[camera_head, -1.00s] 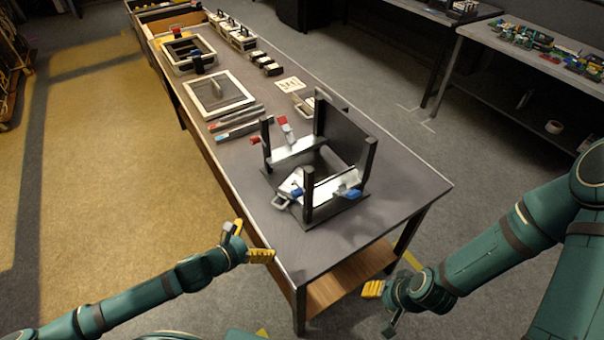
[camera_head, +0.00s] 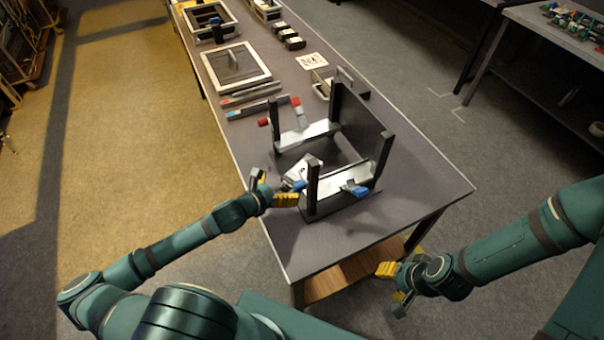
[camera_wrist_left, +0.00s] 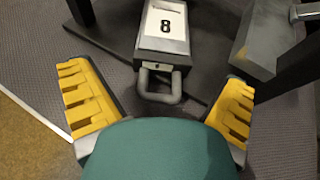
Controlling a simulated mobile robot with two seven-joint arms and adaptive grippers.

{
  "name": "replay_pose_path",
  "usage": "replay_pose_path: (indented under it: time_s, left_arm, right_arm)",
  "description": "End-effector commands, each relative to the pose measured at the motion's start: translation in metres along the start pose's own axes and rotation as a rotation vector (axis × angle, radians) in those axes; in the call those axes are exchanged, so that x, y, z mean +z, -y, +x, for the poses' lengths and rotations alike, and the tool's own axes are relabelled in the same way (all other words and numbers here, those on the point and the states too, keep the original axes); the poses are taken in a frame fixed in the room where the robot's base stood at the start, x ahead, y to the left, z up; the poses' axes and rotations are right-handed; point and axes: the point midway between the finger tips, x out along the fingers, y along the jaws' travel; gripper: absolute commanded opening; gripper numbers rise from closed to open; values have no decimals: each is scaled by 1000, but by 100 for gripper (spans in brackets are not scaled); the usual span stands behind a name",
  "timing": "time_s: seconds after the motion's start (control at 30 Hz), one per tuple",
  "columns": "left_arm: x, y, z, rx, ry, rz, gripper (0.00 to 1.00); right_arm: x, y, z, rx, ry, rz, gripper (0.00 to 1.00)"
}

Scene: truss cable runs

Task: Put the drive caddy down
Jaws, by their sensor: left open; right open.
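The drive caddy (camera_head: 304,170) is a flat, light box with a dark loop handle, lying at the near left side of a dark open rack (camera_head: 361,122) on the bench. In the left wrist view the caddy (camera_wrist_left: 166,26) has a white label marked 8, and its handle points toward my palm. My left gripper (camera_head: 271,189) is open; its yellow fingers (camera_wrist_left: 155,80) are spread on either side of the handle, apart from it. In the head view this gripper hides part of the handle. My right gripper (camera_head: 394,283) is open and empty past the bench's near end.
Rack posts stand close by the caddy, with a blue clip (camera_head: 354,189) and a red-tipped lever (camera_head: 298,108). Grey bars (camera_head: 250,95), a framed panel (camera_head: 234,66) and a label card (camera_head: 312,61) lie further back. The bench's near corner is clear.

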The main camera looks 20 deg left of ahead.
Motion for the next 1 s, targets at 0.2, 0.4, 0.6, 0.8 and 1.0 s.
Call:
replay_pose_path:
  time_s: [0.2, 0.4, 0.6, 0.8, 1.0]
  left_arm:
    - [0, 3, 18, -1, 1, -1, 100]
    - [0, 5, 46, -1, 0, 0, 100]
    - [0, 4, 55, -1, -1, 1, 100]
    - [0, 4, 54, -1, -1, 1, 86]
    - [0, 4, 54, -1, -1, 1, 29]
  right_arm:
    - [2, -1, 4, 0, 3, -1, 47]
    - [4, -3, 9, -1, 8, -3, 47]
    - [5, -4, 9, -1, 10, -3, 47]
    - [5, -3, 9, -1, 10, -3, 47]
    - [4, -3, 9, -1, 9, -3, 47]
